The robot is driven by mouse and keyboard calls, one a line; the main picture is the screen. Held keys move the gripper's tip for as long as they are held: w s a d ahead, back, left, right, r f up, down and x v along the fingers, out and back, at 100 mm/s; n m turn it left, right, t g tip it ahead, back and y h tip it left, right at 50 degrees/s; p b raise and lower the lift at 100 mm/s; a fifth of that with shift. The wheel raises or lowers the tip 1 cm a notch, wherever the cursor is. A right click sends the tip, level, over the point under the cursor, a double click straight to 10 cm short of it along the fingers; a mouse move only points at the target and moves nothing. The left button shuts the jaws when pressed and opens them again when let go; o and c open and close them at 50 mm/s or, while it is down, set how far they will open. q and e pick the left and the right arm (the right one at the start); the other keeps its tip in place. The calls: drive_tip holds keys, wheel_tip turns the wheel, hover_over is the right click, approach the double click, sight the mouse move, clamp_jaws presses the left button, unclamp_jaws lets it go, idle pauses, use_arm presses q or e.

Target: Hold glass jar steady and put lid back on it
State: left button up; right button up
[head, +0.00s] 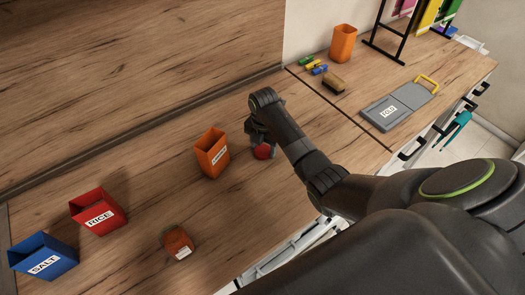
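A small jar (177,243) with reddish-brown contents and a white label stands on the wooden counter at the lower left, apart from my gripper. A round red thing that looks like the lid (263,152) shows right at my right gripper (260,139). My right arm comes in from the right and its gripper points down at the counter, right of the orange box. The fingers are small, dark and partly hidden by my arm, so I cannot tell whether they are closed on the red lid. My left gripper is not in view.
An orange labelled box (211,154) stands close left of my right gripper. A red RICE box (98,212) and a blue SALT box (43,258) stand at the left. A brush (334,82), an orange cup (343,43) and a grey board (400,106) are at the right.

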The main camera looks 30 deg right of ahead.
sight(263, 149)
drive_tip(key=c, duration=0.5)
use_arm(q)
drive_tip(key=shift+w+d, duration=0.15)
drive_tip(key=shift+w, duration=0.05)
use_arm(e)
wheel_tip(263, 149, up, 7)
drive_tip(key=shift+f+b, duration=0.15)
drive_tip(key=shift+b, duration=0.7)
use_arm(q)
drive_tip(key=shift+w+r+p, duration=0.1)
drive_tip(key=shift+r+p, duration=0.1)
drive_tip(key=shift+p, duration=0.8)
use_arm(e)
drive_tip(key=shift+r, duration=1.7)
